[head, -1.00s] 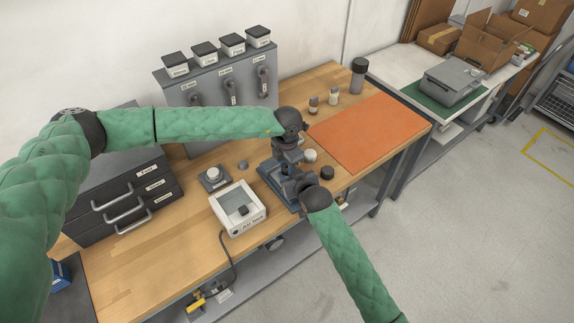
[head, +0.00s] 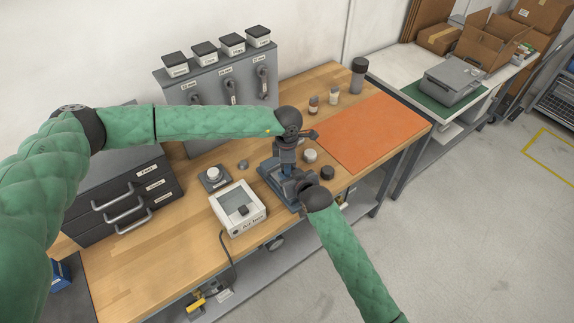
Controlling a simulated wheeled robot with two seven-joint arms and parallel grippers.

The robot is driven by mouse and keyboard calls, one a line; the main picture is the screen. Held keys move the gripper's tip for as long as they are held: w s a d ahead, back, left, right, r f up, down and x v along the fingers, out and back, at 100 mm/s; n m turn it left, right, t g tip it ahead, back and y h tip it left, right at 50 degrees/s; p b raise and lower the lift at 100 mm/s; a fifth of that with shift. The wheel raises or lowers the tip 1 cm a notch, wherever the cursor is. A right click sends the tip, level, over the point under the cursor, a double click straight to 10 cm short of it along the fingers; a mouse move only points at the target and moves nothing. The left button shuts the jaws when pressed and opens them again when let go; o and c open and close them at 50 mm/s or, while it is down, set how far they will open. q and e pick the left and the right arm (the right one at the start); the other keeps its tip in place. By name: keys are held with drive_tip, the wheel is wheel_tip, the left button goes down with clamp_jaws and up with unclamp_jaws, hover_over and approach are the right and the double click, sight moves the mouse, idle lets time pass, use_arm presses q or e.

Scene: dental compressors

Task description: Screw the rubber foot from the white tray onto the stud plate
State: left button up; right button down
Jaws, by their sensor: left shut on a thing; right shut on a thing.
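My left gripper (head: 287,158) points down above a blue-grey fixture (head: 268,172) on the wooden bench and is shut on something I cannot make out. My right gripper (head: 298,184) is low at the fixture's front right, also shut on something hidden. The arms cover most of the fixture, so I cannot tell the stud plate or a stud apart there. I cannot identify the rubber foot with certainty.
A white-topped device (head: 212,175) and a small grey piece (head: 243,164) lie left of the fixture. A white-topped jar (head: 310,155) and a dark round piece (head: 327,172) stand right of it. An orange mat (head: 365,132) is clear. Black drawers (head: 135,190) stand at left.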

use_arm(q)
drive_tip(key=o, duration=1.1)
drive_tip(key=shift+a+r, duration=0.1)
drive_tip(key=shift+r, duration=2.15)
drive_tip(key=o, duration=0.5)
drive_tip(key=shift+o, duration=0.2)
wheel_tip(320, 180, up, 12)
